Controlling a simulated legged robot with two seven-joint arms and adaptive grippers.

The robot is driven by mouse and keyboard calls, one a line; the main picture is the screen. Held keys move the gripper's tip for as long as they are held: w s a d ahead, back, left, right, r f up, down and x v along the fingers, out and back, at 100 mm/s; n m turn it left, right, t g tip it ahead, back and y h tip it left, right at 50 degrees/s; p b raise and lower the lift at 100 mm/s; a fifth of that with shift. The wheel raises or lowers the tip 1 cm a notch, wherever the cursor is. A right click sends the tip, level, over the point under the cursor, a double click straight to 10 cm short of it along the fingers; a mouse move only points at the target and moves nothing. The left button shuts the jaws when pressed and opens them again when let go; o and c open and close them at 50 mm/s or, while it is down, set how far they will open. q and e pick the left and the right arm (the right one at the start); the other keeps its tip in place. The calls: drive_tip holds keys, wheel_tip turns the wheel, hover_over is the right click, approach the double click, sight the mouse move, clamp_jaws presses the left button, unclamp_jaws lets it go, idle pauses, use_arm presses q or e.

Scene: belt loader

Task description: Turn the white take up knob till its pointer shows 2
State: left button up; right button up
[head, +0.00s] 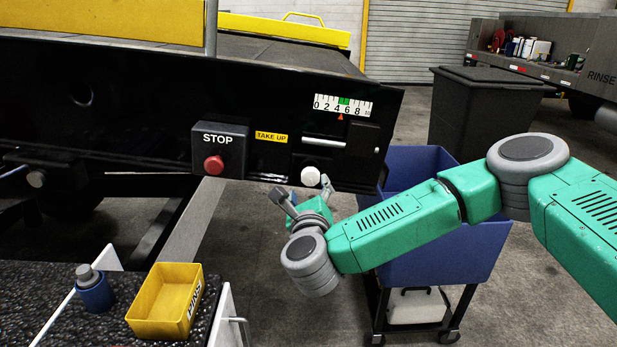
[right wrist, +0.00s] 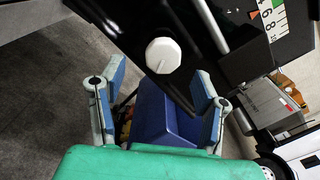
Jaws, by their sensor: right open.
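The white take up knob (head: 311,176) sits low on the black belt loader panel, right of the TAKE UP label (head: 271,138). Above it is a scale (head: 343,105) from 0 to 10 with a green band. Its red pointer (head: 340,117) stands between 4 and 6, nearer 4. My right gripper (head: 302,190) is open and empty just below the knob. In the right wrist view the knob (right wrist: 163,55) shows ahead of the spread fingers (right wrist: 156,88), roughly centred between them and apart from both. My left gripper is not in view.
A STOP box with a red button (head: 213,165) is left of the knob. A blue bin on a cart (head: 440,245) stands behind my right arm. A yellow PINS tray (head: 165,300) and a blue bottle (head: 95,292) are on the front left bench.

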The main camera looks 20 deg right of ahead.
sight(310, 180)
drive_tip(key=x, duration=0.4)
drive_tip(key=shift+w+d, duration=0.65)
drive_tip(key=shift+w, duration=0.15)
drive_tip(key=shift+a, duration=0.15)
drive_tip(key=shift+a, duration=0.1)
drive_tip(key=c, duration=1.2)
